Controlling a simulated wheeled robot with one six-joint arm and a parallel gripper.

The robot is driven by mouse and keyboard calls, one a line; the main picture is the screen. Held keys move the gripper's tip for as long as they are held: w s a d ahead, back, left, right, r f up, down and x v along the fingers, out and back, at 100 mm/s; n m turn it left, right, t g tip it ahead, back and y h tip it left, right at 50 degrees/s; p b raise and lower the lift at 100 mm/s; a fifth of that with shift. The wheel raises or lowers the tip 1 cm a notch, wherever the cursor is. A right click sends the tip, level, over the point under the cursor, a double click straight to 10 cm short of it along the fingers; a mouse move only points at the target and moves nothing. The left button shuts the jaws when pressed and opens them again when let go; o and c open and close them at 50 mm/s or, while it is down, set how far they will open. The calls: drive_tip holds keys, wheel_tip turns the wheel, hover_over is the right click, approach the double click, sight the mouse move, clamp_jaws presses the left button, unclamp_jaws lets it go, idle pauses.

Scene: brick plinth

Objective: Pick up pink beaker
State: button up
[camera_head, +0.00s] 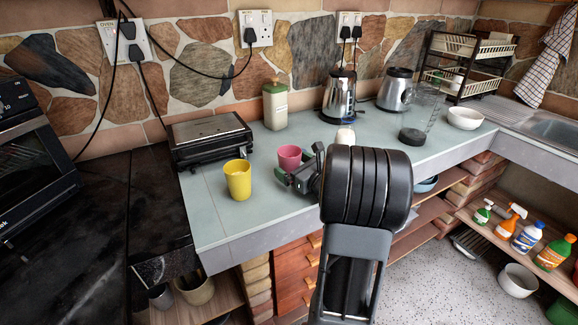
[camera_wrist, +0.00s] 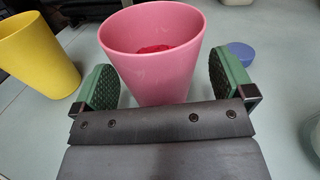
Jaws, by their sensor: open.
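The pink beaker (camera_head: 289,158) stands upright on the grey-blue counter, partly hidden by my gripper in the head view. In the wrist view the pink beaker (camera_wrist: 152,60) is straight ahead, with some red inside it. My gripper (camera_head: 297,180) is open, low over the counter at the beaker. In the wrist view the green pads of my gripper (camera_wrist: 165,88) stand to the left and right of the beaker's lower part, with a gap at the right pad. I cannot tell whether the left pad touches it.
A yellow cup (camera_head: 238,180) stands close to the left of the beaker; it also shows in the wrist view (camera_wrist: 35,55). A black grill (camera_head: 210,138) and a green-lidded canister (camera_head: 275,106) stand behind. A blue round thing (camera_wrist: 242,53) lies right of the beaker. A kettle (camera_head: 339,97) is at the back.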

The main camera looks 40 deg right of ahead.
drive_tip(key=shift+w+a, duration=0.1)
drive_tip(key=shift+w, duration=0.55)
drive_tip(key=shift+c, duration=0.2)
drive_tip(key=c, duration=1)
drive_tip(key=shift+r, duration=0.2)
